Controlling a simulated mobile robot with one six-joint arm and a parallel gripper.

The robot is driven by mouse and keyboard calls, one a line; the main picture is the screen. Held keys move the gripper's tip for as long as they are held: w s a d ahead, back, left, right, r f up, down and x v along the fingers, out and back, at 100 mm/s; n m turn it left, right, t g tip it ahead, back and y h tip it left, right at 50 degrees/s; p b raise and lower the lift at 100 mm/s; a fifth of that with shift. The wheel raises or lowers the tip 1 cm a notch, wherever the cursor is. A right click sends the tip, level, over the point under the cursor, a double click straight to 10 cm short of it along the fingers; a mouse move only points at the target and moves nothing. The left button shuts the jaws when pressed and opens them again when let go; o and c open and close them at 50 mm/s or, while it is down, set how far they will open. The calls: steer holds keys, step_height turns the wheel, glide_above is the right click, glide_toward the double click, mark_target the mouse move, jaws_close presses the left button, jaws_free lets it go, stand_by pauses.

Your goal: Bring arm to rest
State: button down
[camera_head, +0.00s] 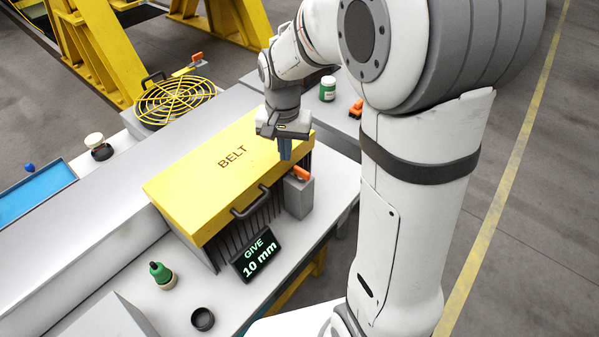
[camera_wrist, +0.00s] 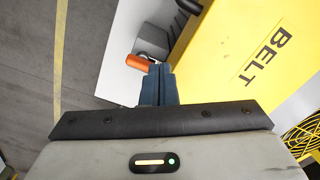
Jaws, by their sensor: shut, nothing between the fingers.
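My gripper (camera_head: 285,148) hangs pointing down over the right end of the yellow cover marked BELT (camera_head: 190,185). Its dark blue fingers are together with nothing between them. The fingers also show in the wrist view (camera_wrist: 158,84), beside the yellow cover (camera_wrist: 245,60). An orange-topped grey block (camera_head: 299,195) stands at the right end of the cover, close below the gripper in the picture. Its orange part shows just left of the fingertips in the wrist view (camera_wrist: 137,62). My arm's upper links fill the right of the head view.
A display reading GIVE 10 mm (camera_head: 255,258) stands before the cover's dark handle (camera_head: 250,203). A green-topped item (camera_head: 162,275) and a black ring (camera_head: 203,319) are on the bench. A yellow fan guard (camera_head: 175,100), green jar (camera_head: 327,89) and blue tray (camera_head: 35,198) lie around.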

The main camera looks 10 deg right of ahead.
stand_by(0.3)
steer(key=s+d+r+n+t, duration=0.1)
steer(key=s+d+r+n, duration=0.1)
steer(key=s, duration=0.6)
steer(key=s+d+r+n+t, duration=0.2)
steer(key=s+r, duration=0.3)
steer(key=s, duration=0.4)
steer(key=shift+d+r+n, duration=0.2)
steer(key=shift+d+n, duration=0.05)
steer(key=shift+n, duration=0.15)
